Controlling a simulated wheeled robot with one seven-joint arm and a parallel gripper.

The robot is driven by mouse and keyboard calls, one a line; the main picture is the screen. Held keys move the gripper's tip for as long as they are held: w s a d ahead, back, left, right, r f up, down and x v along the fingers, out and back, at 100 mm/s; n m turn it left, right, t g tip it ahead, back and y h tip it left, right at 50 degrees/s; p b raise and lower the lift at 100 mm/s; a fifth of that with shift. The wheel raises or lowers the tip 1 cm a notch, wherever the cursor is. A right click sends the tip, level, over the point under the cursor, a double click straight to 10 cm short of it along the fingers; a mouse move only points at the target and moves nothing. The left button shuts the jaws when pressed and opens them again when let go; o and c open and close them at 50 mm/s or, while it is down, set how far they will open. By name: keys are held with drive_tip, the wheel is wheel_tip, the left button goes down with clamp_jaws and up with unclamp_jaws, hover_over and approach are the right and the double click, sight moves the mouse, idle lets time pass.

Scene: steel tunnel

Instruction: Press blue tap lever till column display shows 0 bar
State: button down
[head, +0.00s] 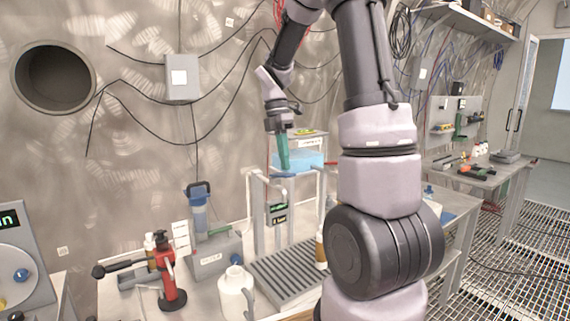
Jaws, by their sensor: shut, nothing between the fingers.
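My gripper (285,169) points down with its green fingers together, at the top of the tap column in the middle of the head view. A small blue lever (272,176) shows at the fingertips. I cannot tell whether the fingers touch it. The column display (277,213) is a small dark panel with green characters below the lever, too small to read. A clear tank with blue liquid (298,160) stands just behind and right of the fingers. A slatted grey drain tray (290,270) lies under the tap.
A white jug (235,293), a red hand pump (169,270) and a grey box (215,254) stand left of the tray. A bottle (321,247) stands at its right, partly behind my arm. A side bench (480,172) with tools is at the right.

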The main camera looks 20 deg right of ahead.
sight(288, 174)
drive_tip(key=shift+s+f, duration=0.15)
drive_tip(key=shift+f, duration=0.4)
drive_tip(key=shift+s+d+f, duration=0.15)
drive_tip(key=shift+s+f, duration=0.45)
drive_tip(key=shift+f, duration=0.15)
drive_tip(key=shift+r, duration=0.15)
idle(0.8)
drive_tip(key=shift+r, duration=0.65)
